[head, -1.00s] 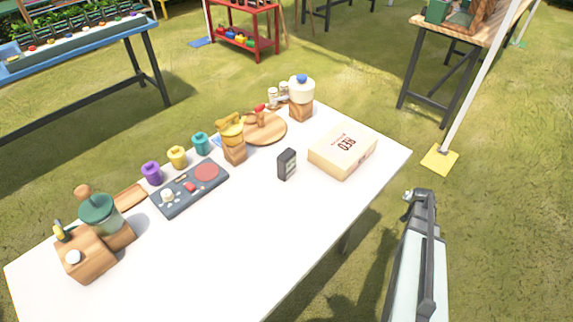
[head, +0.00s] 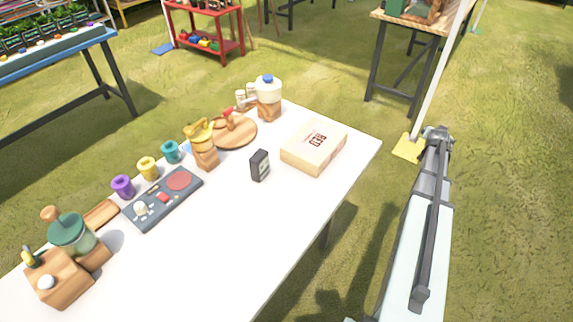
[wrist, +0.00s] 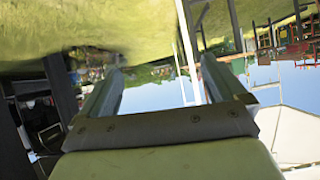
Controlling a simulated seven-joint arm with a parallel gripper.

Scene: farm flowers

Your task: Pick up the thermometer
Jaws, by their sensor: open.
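A small dark upright box with pale markings on its face (head: 260,165) stands on the white table near its middle right. It may be the thermometer, but its face is too small to read. My gripper (wrist: 160,72) is open in the wrist view, with its two fingers apart and nothing between them. The wrist view is tilted and shows grass, sky and stands, not the dark box. In the head view my arm extends along the right, off the table's edge and well apart from the box.
On the white table (head: 260,235), a cream box (head: 314,146) stands right of the dark box. A wooden figure (head: 202,146), a grey panel (head: 163,198), small coloured pots, a round board (head: 234,131) and a white-topped jar (head: 268,97) line the far side. The table's near side is clear.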

